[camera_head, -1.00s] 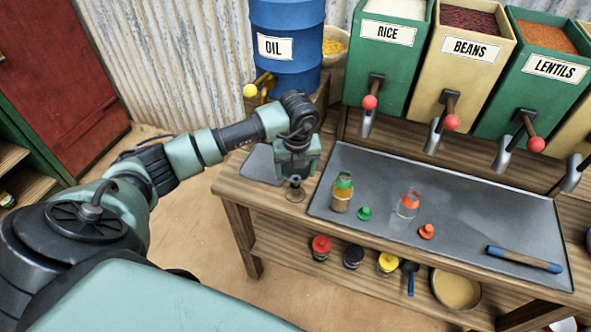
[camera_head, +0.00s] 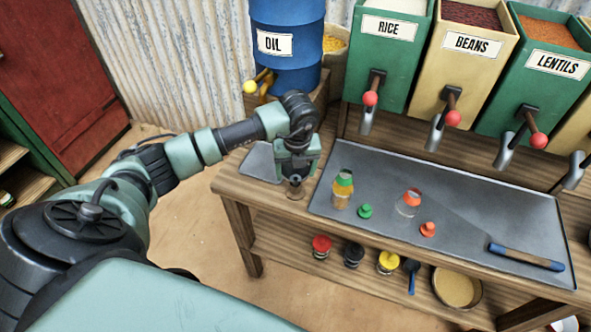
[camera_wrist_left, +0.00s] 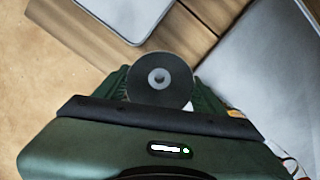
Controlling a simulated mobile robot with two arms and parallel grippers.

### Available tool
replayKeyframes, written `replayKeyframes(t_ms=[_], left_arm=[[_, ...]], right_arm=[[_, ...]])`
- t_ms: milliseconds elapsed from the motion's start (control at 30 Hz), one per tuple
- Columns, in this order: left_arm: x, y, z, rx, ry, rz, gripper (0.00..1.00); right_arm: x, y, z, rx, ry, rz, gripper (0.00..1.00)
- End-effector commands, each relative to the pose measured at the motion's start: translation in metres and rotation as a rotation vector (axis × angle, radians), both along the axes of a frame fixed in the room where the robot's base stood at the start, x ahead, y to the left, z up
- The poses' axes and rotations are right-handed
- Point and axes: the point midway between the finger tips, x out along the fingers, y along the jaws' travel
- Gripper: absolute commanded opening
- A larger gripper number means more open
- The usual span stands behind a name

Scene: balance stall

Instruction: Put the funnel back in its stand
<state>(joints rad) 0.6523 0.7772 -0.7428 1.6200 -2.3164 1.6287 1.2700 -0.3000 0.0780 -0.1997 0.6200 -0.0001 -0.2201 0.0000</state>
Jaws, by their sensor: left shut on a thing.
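My left gripper (camera_head: 296,175) is shut on the funnel at the left end of the wooden bench. In the left wrist view the funnel (camera_wrist_left: 158,78) is a dark grey round mouth with a pale hole at its centre, between the fingers. In the head view only a small dark part of the funnel shows below the fingers. The stand (camera_head: 295,193) shows as a small brown round piece directly beneath, on the bench. The gripper hides most of both, so I cannot tell whether the funnel is seated in the stand. My right gripper is not in view.
A grey tray (camera_head: 455,222) lies right of the gripper, with a jar (camera_head: 343,190), another jar (camera_head: 408,203), a green cap (camera_head: 365,211), an orange cap (camera_head: 428,229) and a blue-ended bar (camera_head: 526,257). A grey plate (camera_head: 262,163) lies behind left. Dispensers and an oil drum (camera_head: 287,45) stand behind.

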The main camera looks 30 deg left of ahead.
Motion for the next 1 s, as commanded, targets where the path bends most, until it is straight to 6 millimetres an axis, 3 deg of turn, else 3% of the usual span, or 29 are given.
replayKeyframes(t_ms=[733, 767, 833, 1000], left_arm=[[0.000, 0.000, -0.013, 0.000, 0.000, 0.000, 0.31], [0.000, 0.000, -0.013, 0.000, 0.000, 0.000, 0.72], [0.000, 0.000, -0.013, 0.000, 0.000, 0.000, 0.92], [0.000, 0.000, -0.013, 0.000, 0.000, 0.000, 0.95]], right_arm=[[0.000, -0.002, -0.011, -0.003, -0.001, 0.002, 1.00], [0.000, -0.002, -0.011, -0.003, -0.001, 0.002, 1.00], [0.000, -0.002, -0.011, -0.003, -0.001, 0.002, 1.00], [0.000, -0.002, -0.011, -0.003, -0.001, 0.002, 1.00]])
